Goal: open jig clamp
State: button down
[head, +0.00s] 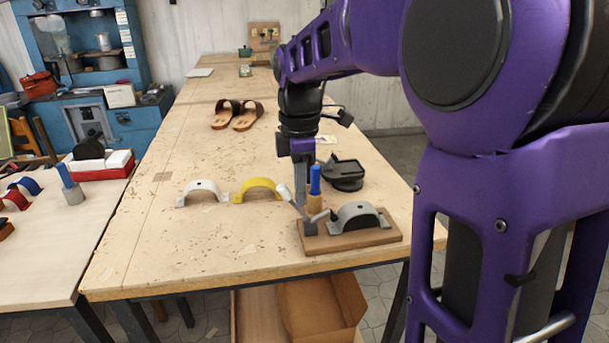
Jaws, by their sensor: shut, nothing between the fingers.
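The jig is a brown wooden base (345,241) near the right front edge of the bench, with a grey arch (358,212) on it. The jig clamp (310,222) is at the left end of the base. Its lever, with a pale grip (284,192), slants up and to the left. My gripper (301,200) points down at the clamp from above, its fingers shut and empty beside the lever. I cannot tell whether they touch it. The fingers partly hide the clamp, so its hold on the arch is unclear.
A blue-handled tool (315,181) stands close behind the jig, beside a black object (343,175). A yellow arch (257,189) and a white arch (202,192) lie to the left. Brown sandals (238,114) lie farther back. The bench's left front is clear.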

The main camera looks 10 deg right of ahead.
jog(key=shift+a+f, duration=0.15)
jog(key=shift+a, duration=0.35)
notch_tip(320, 180, up, 8)
jog(key=d+p, duration=0.1)
jog(key=p, duration=0.5)
jog(key=shift+f, duration=0.25)
jog(key=shift+w+d, duration=0.1)
